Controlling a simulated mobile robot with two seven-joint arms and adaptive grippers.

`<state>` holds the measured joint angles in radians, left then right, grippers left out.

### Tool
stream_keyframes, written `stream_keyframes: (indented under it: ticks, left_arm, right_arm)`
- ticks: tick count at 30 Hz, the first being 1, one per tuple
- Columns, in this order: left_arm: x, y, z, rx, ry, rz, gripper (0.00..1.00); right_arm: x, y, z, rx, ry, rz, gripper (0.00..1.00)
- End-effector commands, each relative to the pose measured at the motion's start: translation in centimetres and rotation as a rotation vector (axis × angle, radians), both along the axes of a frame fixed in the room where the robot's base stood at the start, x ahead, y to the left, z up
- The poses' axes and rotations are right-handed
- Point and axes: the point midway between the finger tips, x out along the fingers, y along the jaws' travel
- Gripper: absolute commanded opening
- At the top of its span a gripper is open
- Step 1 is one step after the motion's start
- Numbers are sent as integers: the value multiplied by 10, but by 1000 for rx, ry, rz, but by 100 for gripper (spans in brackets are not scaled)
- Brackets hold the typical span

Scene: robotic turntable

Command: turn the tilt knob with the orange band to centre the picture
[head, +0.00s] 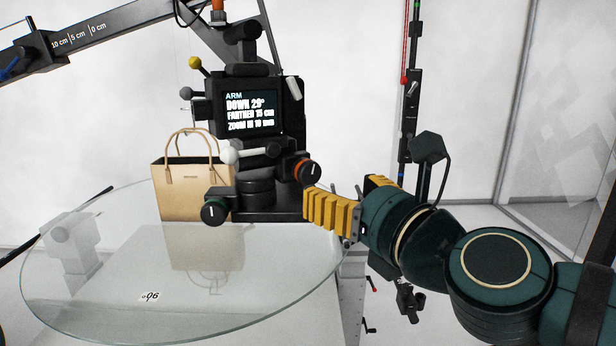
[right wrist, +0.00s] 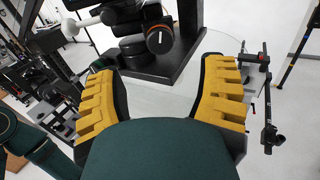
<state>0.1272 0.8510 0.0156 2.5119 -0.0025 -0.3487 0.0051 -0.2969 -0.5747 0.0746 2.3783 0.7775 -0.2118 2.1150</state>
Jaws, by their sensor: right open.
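The tilt knob with the orange band (head: 308,172) is a black round knob with a white mark, on the right side of the camera head in the head view. It also shows in the right wrist view (right wrist: 160,40), just beyond the fingertips and roughly midway between them. My right gripper (head: 342,194) has yellow ridged fingers and is just right of and below the knob. In the right wrist view its fingers (right wrist: 163,62) are spread wide with nothing between them. A small screen (head: 252,112) reads "ARM DOWN 20°, FARTHER 15 cm, ZOOM IN 10 mm". My left gripper is not in view.
A second black knob with a green band (head: 213,212) sits lower left. A white-tipped lever (head: 245,154) is near the orange-band knob. A dark upright post (head: 410,90) stands at the right.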

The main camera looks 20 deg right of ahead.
Motion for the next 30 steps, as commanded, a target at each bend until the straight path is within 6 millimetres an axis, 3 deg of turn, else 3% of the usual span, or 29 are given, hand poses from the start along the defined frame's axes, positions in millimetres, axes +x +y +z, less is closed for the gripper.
stream_keyframes:
  ticks: [15,21,30]
  left_arm:
    - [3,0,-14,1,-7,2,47]
    - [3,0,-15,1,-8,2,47]
    - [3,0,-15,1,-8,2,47]
  right_arm:
    - [78,18,-1,-2,1,0,70]
    - [90,20,0,-3,-1,-1,70]
    - [92,21,0,-2,0,-1,70]
